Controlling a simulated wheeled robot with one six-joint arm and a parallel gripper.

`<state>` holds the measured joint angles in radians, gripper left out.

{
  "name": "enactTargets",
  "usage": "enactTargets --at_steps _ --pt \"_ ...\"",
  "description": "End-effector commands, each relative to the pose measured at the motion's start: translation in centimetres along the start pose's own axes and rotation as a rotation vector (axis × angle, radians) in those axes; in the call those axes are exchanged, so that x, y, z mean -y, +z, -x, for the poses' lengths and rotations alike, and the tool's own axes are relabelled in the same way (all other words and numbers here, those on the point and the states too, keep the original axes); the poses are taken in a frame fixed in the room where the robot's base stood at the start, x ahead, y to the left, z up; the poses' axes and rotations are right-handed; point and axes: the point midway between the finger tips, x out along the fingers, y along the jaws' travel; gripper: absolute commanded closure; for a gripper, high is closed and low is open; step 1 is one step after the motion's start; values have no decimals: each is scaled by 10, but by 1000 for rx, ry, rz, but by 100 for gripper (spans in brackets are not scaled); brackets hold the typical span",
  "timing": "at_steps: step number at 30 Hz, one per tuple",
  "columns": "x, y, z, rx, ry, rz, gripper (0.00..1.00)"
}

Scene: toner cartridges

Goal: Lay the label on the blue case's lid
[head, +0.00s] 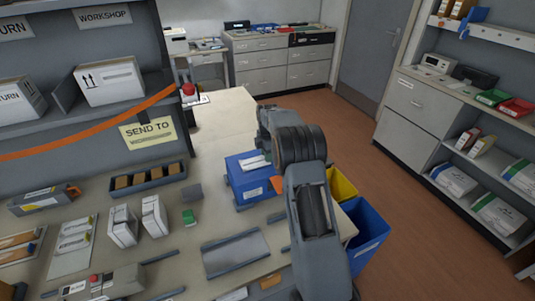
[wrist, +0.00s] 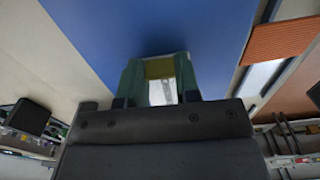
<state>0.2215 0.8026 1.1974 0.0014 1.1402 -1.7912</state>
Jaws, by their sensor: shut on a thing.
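The blue case (head: 246,181) stands on the bench just left of my arm. White paper-like pieces show at the top of the case (head: 256,163); I cannot tell whether they rest on it. In the wrist view the blue lid (wrist: 150,25) fills the upper middle. My gripper (wrist: 159,68) is over the lid, shut on a small pale piece, the label (wrist: 162,93), which shows between the fingers. I cannot tell whether the label touches the lid. In the head view my arm hides most of the gripper.
A grey tray (head: 235,252) lies in front of the case. A blue bin (head: 367,238) and a yellow bin (head: 342,185) stand right of the bench.

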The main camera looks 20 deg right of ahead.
Motion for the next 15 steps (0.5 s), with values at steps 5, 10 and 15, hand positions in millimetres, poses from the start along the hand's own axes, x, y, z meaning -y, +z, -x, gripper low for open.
enactTargets --at_steps 5,10,15 --pt "0 0 -1 0 0 0 91" --pt "0 0 -3 0 0 0 64" --pt "0 0 -3 0 0 0 48"
